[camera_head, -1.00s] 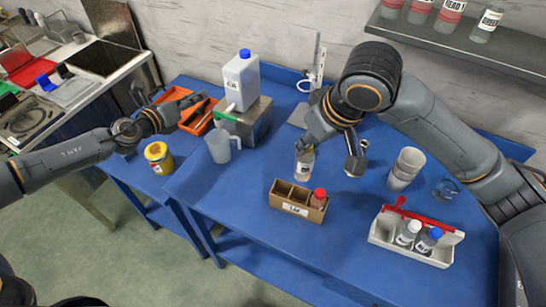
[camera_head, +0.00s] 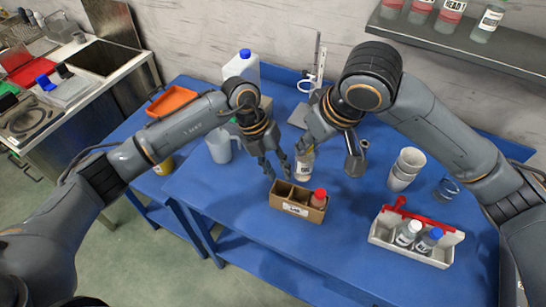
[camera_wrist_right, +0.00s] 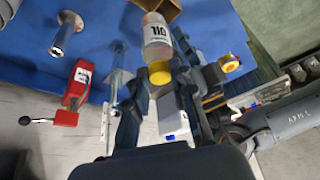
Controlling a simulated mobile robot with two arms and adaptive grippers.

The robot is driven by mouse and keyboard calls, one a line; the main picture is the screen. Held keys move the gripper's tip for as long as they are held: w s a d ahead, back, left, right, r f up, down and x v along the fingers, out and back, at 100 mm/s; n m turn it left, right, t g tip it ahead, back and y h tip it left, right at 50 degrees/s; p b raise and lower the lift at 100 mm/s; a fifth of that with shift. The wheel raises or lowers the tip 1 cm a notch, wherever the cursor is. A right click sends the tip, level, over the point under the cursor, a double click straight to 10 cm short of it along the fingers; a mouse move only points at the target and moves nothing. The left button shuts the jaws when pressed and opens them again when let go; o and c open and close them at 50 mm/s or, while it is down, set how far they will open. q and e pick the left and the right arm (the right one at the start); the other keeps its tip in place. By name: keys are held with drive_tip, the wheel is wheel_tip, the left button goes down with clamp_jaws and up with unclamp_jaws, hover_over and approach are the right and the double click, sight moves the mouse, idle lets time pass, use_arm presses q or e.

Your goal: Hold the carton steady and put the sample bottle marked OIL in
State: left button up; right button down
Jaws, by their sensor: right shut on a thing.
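The sample bottle (camera_head: 306,165) is clear with a white label and is held near the back of the carton. In the right wrist view the bottle (camera_wrist_right: 156,42) reads OIL and has a yellow cap. My right gripper (camera_head: 308,148) is shut on it. The brown carton (camera_head: 297,209) stands on the blue bench with a red-capped bottle (camera_head: 319,198) in its right compartment; the other compartments look empty. My left gripper (camera_head: 277,172) is open just above the carton's back left edge, fingers pointing down. Whether it touches the carton cannot be told.
A white caddy (camera_head: 410,245) with two bottles and a red handle stands at front right. Stacked cups (camera_head: 405,170) and a glass beaker (camera_head: 447,187) are at right. The bench front right of the carton is clear.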

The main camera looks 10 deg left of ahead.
sight(310, 155)
use_arm(q)
wheel_tip(310, 155, up, 5)
drive_tip(key=m+t+y, duration=0.1)
drive_tip(key=m+y, duration=0.1)
drive_tip(key=y, duration=0.2)
use_arm(e)
drive_tip(key=shift+d, duration=0.15)
use_arm(q)
drive_tip(key=f, duration=1.2)
drive_tip(key=shift+s+a, duration=0.4)
drive_tip(key=shift+r, duration=0.1)
clamp_jaws()
use_arm(e)
wheel_tip(310, 155, down, 4)
drive_tip(key=shift+f+n+y, duration=0.15)
drive_tip(key=shift+n+y, duration=0.25)
drive_tip(key=shift+n, duration=0.8)
wheel_tip(310, 155, down, 11)
drive_tip(key=shift+r, duration=0.2)
